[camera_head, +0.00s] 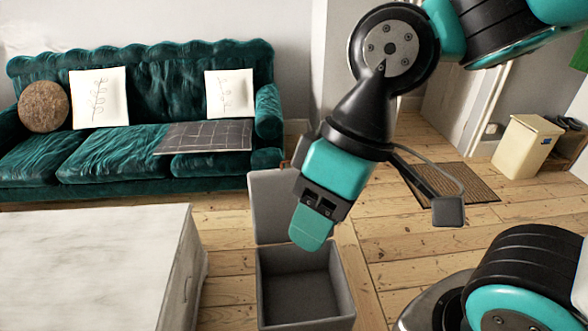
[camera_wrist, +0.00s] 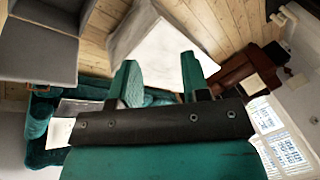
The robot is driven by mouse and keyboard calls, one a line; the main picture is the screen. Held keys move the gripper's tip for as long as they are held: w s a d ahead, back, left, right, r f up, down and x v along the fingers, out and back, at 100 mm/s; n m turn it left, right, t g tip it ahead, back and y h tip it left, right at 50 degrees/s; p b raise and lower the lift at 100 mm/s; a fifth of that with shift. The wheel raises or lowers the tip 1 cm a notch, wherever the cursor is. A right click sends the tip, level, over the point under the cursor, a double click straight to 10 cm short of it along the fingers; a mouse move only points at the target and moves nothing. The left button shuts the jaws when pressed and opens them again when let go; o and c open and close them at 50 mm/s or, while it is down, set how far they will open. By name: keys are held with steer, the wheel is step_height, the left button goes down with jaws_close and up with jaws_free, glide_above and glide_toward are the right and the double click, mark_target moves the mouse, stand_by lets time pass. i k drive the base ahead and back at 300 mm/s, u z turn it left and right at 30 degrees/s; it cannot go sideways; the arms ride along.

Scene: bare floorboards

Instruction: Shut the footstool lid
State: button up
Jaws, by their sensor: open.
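The footstool is a grey box (camera_head: 343,280) on the floorboards, with its hollow inside showing in the head view. Its grey lid (camera_head: 268,208) stands upright at the back edge, with a small orange-brown tab (camera_head: 284,164) on top. My gripper (camera_head: 311,228) is above the box and in front of the lid, covering the lid's right part. In the wrist view the lid (camera_wrist: 38,52) and part of the box (camera_wrist: 50,12) show at the upper left. My gripper (camera_wrist: 157,78) is open there, with nothing between its fingers. Contact with the lid cannot be seen.
A white marbled table (camera_head: 90,260) stands left of the footstool; it also shows in the wrist view (camera_wrist: 150,35). A green sofa (camera_head: 140,150) is behind. A doormat (camera_head: 450,184) and a cream bin (camera_head: 524,146) are at the right. Some floor around the footstool is clear.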

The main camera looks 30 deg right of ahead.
mark_target(273, 205)
steer(key=z, duration=1.95)
steer(key=i, duration=2.7)
steer(key=u, duration=2.55)
